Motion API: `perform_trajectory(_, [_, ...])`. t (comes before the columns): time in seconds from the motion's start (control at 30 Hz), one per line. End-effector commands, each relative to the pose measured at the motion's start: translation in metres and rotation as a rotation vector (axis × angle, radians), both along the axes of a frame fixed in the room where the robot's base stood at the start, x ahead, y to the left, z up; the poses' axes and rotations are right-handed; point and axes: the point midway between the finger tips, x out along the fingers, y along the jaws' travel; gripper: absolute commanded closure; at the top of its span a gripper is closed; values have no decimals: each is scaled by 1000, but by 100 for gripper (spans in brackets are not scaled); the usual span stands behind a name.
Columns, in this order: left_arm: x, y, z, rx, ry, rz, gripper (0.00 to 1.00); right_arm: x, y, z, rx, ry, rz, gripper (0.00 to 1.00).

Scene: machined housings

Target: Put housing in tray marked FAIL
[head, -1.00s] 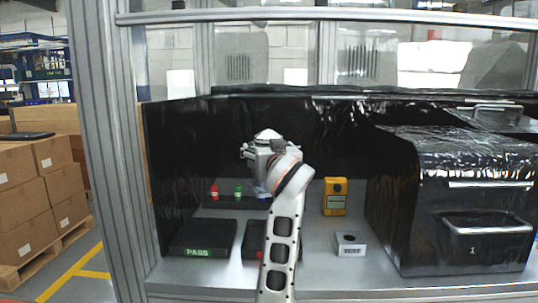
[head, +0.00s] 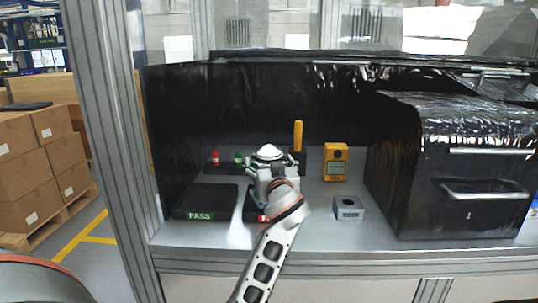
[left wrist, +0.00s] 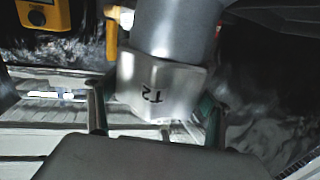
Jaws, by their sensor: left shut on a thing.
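My left gripper (left wrist: 155,110) is shut on a silver metal housing (left wrist: 162,85) with a grey cylindrical part and dark characters on its face. A finger lies on each side of it. In the head view my left gripper (head: 272,165) is above and behind the FAIL tray and hides most of it and the housing. The black FAIL tray (head: 263,217) shows only part of its red label. The black PASS tray (head: 205,202) with a green label lies left of it and looks empty. My right gripper is not in view.
A yellow meter (head: 336,162) stands behind a small grey block (head: 348,208) on the right. A yellow upright handle (head: 298,135) and red (head: 215,158) and green (head: 238,157) items are at the back. A large black box (head: 455,170) fills the right side.

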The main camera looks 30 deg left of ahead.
Motion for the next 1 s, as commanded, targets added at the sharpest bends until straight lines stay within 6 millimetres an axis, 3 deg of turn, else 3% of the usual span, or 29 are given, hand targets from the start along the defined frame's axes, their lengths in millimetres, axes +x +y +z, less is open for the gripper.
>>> perform_trajectory(0.2, [0, 0, -20, 4, -6, 1, 78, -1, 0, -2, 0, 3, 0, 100])
perform_trajectory(0.6, [0, 0, -24, 2, -8, 0, 78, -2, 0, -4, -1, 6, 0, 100])
perform_trajectory(0.63, [0, 0, -29, 0, 1, 0, 19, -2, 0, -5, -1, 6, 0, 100])
perform_trajectory(0.7, [0, 0, -29, 0, 1, 0, 5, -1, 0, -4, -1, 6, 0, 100])
perform_trajectory(1.0, [0, 0, -29, 0, 1, 0, 5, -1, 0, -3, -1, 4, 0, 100])
